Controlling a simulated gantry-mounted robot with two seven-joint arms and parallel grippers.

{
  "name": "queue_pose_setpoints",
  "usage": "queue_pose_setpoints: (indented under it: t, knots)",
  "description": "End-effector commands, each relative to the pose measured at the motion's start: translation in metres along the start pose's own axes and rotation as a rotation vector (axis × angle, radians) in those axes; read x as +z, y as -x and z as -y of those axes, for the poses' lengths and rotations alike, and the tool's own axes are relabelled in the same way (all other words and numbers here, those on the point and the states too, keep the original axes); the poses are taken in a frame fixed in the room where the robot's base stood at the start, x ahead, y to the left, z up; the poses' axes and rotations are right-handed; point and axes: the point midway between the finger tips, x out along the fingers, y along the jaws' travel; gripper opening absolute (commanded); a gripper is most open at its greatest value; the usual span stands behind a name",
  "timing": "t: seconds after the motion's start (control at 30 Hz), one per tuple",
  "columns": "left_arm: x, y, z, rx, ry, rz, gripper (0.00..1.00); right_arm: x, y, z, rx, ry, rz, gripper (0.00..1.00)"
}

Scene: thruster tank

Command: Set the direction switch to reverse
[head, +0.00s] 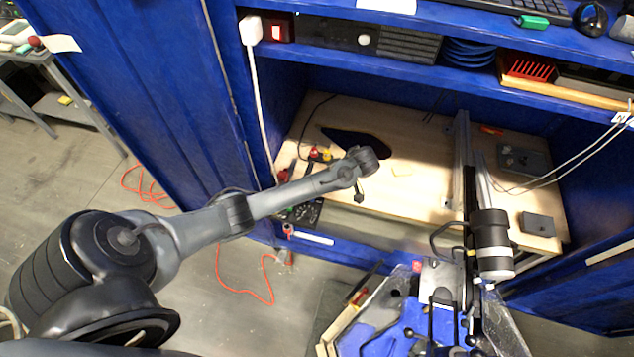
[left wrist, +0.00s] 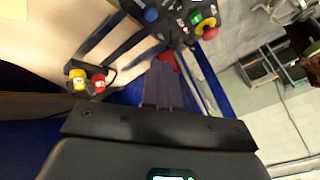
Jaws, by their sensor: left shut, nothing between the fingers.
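A black control box (head: 303,213) with white markings lies at the left front of the wooden bench shelf. In the left wrist view, the control box (left wrist: 176,36) carries a blue round control (left wrist: 151,14), a green one (left wrist: 196,18) and a red mushroom button on yellow (left wrist: 208,29). I cannot make out which control is the direction switch, nor its setting. My left gripper (left wrist: 164,76) is shut and empty, its fingers pointing toward the box, with a red part just past the tips. My right gripper is not in view.
Yellow and red buttons (left wrist: 88,80) sit beside the box. A metal upright (head: 462,155) and grey boxes (head: 522,160) stand on the right of the wooden shelf (head: 425,150). A clear tank (head: 505,330) is at the front right. Blue cabinet walls (head: 165,90) flank the bench.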

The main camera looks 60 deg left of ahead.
Motion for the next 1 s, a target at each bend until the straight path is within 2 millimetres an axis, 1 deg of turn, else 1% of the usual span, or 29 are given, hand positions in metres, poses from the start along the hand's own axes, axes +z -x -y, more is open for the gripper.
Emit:
queue_pose_setpoints:
  t: [0.2,0.4,0.53,0.67,1.0]
  knots:
    - [0.000,0.000,0.000,0.000,-0.001,0.000,0.00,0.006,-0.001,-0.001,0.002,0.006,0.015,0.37]
    - [0.000,-0.001,0.000,0.000,-0.001,0.000,0.00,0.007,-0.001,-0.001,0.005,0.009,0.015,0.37]
    - [0.001,-0.007,0.000,-0.001,-0.001,0.000,0.00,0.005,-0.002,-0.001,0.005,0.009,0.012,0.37]
    - [0.001,-0.021,0.000,-0.003,-0.001,0.000,0.00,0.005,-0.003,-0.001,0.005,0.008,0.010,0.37]
    - [0.001,-0.073,0.000,-0.002,0.001,0.001,0.00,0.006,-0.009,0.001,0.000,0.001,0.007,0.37]
